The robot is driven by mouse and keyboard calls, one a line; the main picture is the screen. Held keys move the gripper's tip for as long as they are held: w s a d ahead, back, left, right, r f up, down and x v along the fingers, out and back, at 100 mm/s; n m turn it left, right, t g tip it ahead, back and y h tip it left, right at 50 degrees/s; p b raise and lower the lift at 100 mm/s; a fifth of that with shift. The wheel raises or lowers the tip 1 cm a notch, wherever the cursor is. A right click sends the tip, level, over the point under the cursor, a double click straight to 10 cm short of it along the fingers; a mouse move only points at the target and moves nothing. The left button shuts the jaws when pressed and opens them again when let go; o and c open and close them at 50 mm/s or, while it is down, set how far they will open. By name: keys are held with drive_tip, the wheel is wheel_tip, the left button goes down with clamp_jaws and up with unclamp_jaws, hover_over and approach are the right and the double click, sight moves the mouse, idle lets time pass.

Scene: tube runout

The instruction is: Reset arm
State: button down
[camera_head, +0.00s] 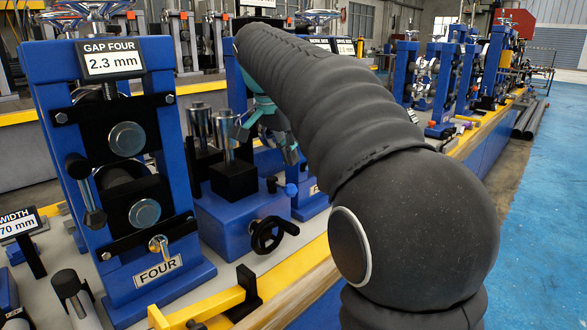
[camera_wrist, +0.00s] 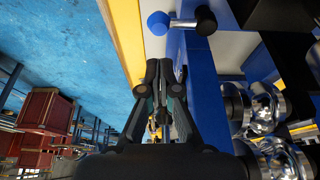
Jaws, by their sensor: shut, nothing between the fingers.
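My gripper (camera_wrist: 166,74) points away from the wrist camera, its dark fingers close together with nothing held between them. In the head view my gripper (camera_head: 290,152) shows only in part, with teal pieces, behind my dark ribbed arm. It is beyond the blue block with two upright steel rollers (camera_head: 212,125) and to the right of the roll stand labelled FOUR (camera_head: 125,165). My arm reaches up and left across the middle of the head view and hides much behind it. In the wrist view blue machine parts (camera_wrist: 205,100) are close on the gripper's right.
A black handwheel (camera_head: 272,235) and a yellow bar (camera_head: 205,308) are near the bench front. The yellow bench edge (camera_head: 470,140) runs back to the right, with more blue stands (camera_head: 445,85) along it. The blue floor (camera_head: 550,190) at right is open.

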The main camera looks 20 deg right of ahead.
drive_tip(key=s+a+f+n+t+y, duration=0.1)
drive_tip(key=s+f+n, duration=0.2)
drive_tip(key=s, duration=0.4)
drive_tip(key=s+a+f+n+t+y, duration=0.1)
drive_tip(key=s+a+f+n, duration=0.1)
drive_tip(key=s+n, duration=0.35)
drive_tip(key=s+a+f+n+t+y, duration=0.1)
drive_tip(key=s+a+f+n, duration=0.1)
drive_tip(key=s+f, duration=1.1)
drive_tip(key=shift+s+a+f+n+t, duration=0.2)
drive_tip(key=shift+s+f+n+t, duration=0.1)
drive_tip(key=shift+f+n, duration=0.55)
